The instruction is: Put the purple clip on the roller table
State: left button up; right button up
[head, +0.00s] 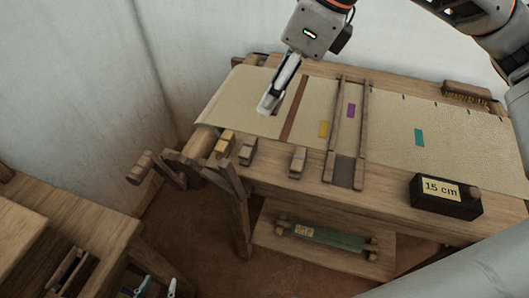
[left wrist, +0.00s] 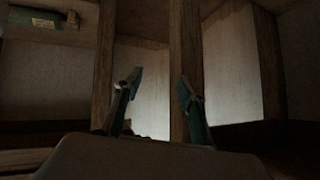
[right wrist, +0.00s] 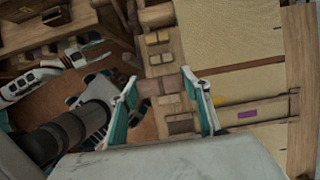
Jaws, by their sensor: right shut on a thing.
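A flat purple piece (head: 351,110) lies on the cloth-covered table (head: 450,125) between two wooden bars; it also shows in the right wrist view (right wrist: 247,114). I cannot tell whether it is the purple clip. My right gripper (head: 267,104) points down over the left part of the cloth, left of a brown stripe. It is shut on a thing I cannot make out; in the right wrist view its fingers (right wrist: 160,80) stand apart. My left gripper (head: 156,286) is low at the bottom left; its fingers (left wrist: 157,90) are open and empty.
Yellow (head: 324,129) and teal (head: 419,137) pieces lie on the cloth. Small wooden blocks (head: 298,162) stand along the front edge. A black box marked 15 cm (head: 445,197) sits at the front right. A green piece (head: 325,235) is on the lower shelf. A bench (head: 75,225) stands left.

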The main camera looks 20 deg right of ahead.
jog(key=b, duration=0.2)
send_over(267, 160)
jog(key=d, duration=0.1)
jog(key=f, duration=0.8)
jog(key=s+f, duration=0.1)
jog(key=f, duration=0.3)
jog(key=shift+d+f, duration=0.1)
jog(key=shift+f, duration=0.05)
jog(key=shift+w+f, duration=0.1)
jog(key=shift+f, duration=0.35)
notch_tip(267, 160, down, 4)
jog(key=shift+b, duration=0.45)
jog(key=shift+f, duration=0.25)
jog(key=shift+r, duration=0.1)
jog(key=o, duration=1)
jog(key=shift+c, duration=0.2)
pick_arm(q)
jog(key=shift+w+d+f, duration=0.25)
jog(key=shift+f, duration=0.15)
